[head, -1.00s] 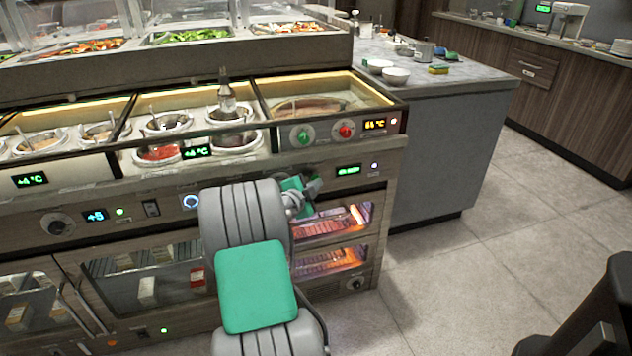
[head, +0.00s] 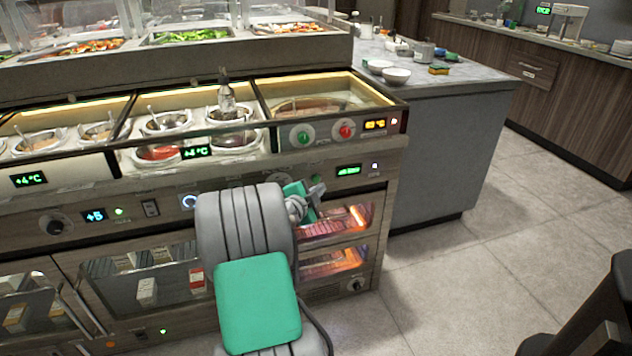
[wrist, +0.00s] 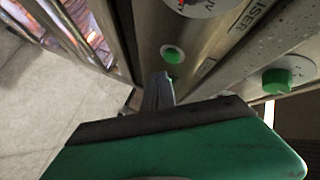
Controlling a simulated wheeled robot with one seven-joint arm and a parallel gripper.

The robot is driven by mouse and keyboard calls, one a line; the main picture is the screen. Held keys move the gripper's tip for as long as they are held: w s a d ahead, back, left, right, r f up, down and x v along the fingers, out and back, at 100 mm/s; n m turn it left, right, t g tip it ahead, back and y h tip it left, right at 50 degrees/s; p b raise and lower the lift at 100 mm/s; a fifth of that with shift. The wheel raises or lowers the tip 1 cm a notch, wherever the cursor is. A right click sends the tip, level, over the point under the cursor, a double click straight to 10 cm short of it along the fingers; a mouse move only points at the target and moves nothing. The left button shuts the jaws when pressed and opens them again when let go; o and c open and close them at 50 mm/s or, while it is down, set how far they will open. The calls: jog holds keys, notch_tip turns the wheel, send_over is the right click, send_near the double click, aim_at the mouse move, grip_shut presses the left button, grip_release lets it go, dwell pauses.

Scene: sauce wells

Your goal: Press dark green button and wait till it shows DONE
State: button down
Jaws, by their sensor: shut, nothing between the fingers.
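In the wrist view a round green button (wrist: 172,55) in a pale ring sits on the metal panel. My gripper (wrist: 163,80) is shut and empty, its tips just below the button in the picture. A narrow gap seems to show between them; I cannot tell whether they touch. In the head view my gripper (head: 318,190) is at the front of the counter's right-hand unit, below the green knob. A small display (head: 348,170) to its right is lit green, with marks like bars; I cannot read DONE on it.
A green knob (head: 302,134) and a red knob (head: 345,130) sit above my gripper, beside an amber display (head: 375,124). The green knob (wrist: 280,80) also shows in the wrist view. Glowing shelves (head: 335,222) lie below my gripper. Open floor (head: 480,270) is at right.

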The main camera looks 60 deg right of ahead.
jog(key=shift+s+a, duration=1.4)
jog(key=shift+a, duration=0.05)
